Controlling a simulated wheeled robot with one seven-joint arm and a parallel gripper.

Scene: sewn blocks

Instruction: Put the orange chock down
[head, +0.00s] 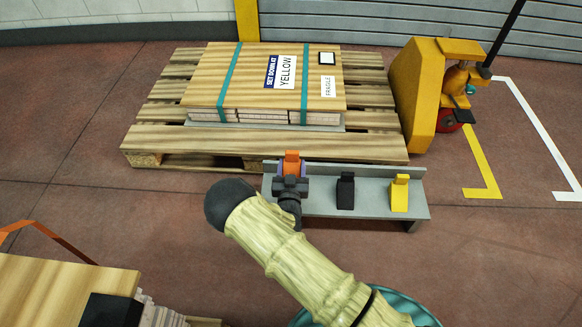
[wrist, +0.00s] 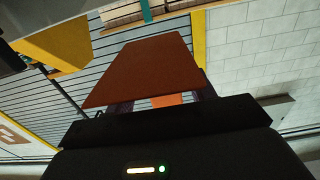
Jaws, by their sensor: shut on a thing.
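The orange chock (head: 292,158) is held between the fingers of my gripper (head: 290,180), over the left part of a grey metal rack (head: 322,206). In the wrist view the chock (wrist: 145,72) shows a broad dark orange face between the dark fingers of my gripper (wrist: 155,104). My gripper is shut on it. The gripper hides the chock's lower part in the head view, so I cannot tell whether it touches the rack. A black chock (head: 345,190) and a yellow chock (head: 400,193) sit on the rack to the right.
A wooden pallet (head: 150,140) bears a strapped wooden-topped load (head: 210,90) labelled "SET DOWN AT YELLOW" and "FRAGILE", just behind the rack. A yellow machine (head: 422,95) stands right of the pallet. Yellow (head: 482,193) and white (head: 568,196) floor markings lie on clear floor at right.

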